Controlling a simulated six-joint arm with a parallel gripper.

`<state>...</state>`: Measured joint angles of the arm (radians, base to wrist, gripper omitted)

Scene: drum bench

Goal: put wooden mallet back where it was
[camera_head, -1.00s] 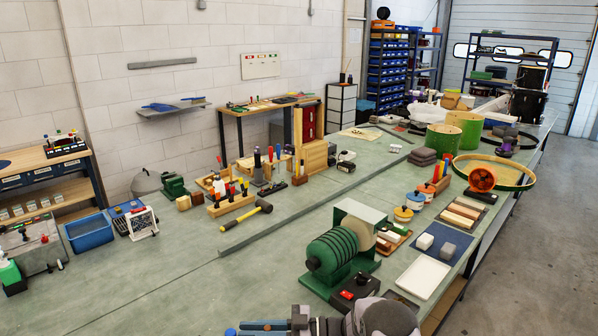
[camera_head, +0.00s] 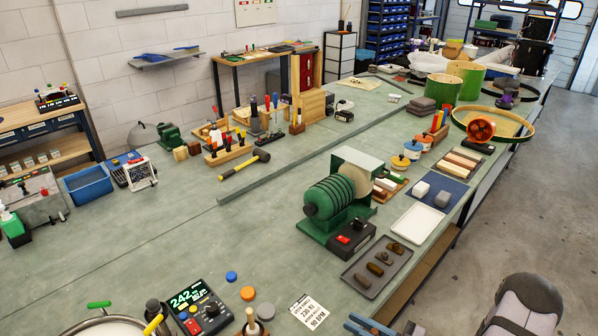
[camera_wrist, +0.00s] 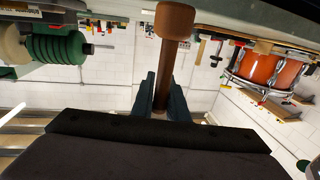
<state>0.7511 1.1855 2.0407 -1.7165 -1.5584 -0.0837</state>
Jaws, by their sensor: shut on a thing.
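The wooden mallet (camera_wrist: 174,22) shows in the wrist view, with a brown cylindrical head at the top and a thinner brown handle (camera_wrist: 163,78). My gripper (camera_wrist: 162,95) is shut on the handle, one dark blue-grey finger on each side. In the head view only a part of my gripper (camera_head: 370,326) shows at the bottom edge, right of centre; the mallet is not visible there. I cannot tell which spot on the bench is its former place.
The near bench holds a green grinder (camera_head: 333,205), a dark tray of small blocks (camera_head: 362,283), a printed card (camera_head: 307,311), a digital meter (camera_head: 197,308) and a drum rim (camera_head: 105,324). A yellow-handled black mallet (camera_head: 245,165) lies farther back. Bench left of the grinder is clear.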

